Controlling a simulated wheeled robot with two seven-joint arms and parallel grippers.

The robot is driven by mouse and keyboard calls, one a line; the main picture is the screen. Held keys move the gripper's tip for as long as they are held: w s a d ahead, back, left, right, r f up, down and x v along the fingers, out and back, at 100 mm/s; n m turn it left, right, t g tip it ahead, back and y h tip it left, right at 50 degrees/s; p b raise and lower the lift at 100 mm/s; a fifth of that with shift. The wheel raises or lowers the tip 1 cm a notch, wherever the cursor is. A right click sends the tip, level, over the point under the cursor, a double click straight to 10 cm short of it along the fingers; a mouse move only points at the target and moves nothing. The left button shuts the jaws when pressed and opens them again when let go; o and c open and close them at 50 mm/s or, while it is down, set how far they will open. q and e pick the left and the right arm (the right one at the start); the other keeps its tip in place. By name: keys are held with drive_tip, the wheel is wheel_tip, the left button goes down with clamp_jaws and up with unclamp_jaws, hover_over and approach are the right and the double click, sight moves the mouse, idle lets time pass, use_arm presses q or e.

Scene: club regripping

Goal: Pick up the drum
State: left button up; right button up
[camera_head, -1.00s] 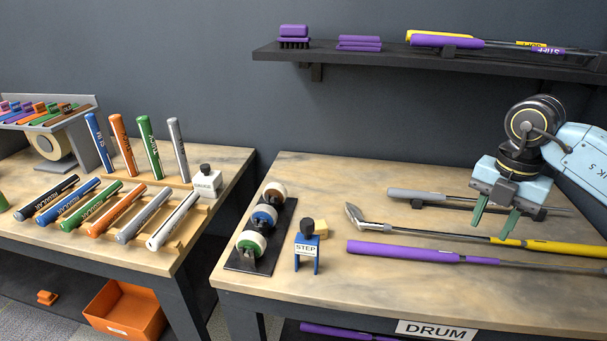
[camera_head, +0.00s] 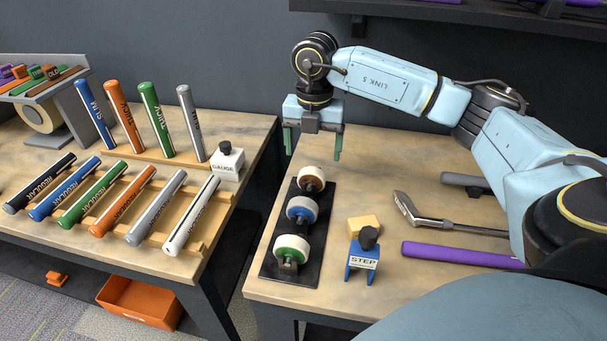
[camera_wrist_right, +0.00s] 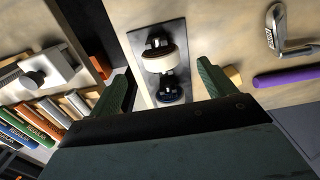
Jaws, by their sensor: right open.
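My right gripper (camera_head: 313,142) is open and empty above the back left part of the right table, just beyond a black rack (camera_head: 270,268). Three white rolls stand in the rack, with brown (camera_head: 311,179), blue (camera_head: 301,209) and green (camera_head: 291,247) centres. In the right wrist view the open fingers (camera_wrist_right: 165,78) frame the rack, with a pale roll (camera_wrist_right: 160,61) between them, apart from the fingers. No object now in view is labelled as the drum, and I cannot tell which one it is. My left gripper is out of view.
A blue STEP stand (camera_head: 362,262) and yellow block (camera_head: 364,224) are right of the rack. An iron club (camera_head: 430,222) and purple grip (camera_head: 455,255) lie farther right. The left table holds several grips and a white GAUGE block (camera_head: 227,162). A gap separates the tables.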

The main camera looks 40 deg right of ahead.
sight(312, 178)
wheel_tip(312, 178, down, 4)
drive_tip(key=shift+a+r, duration=0.1)
drive_tip(key=shift+r, duration=0.15)
drive_tip(key=shift+s+f, duration=0.1)
drive_tip(key=shift+f, duration=2.6)
drive_tip(key=c, duration=0.8)
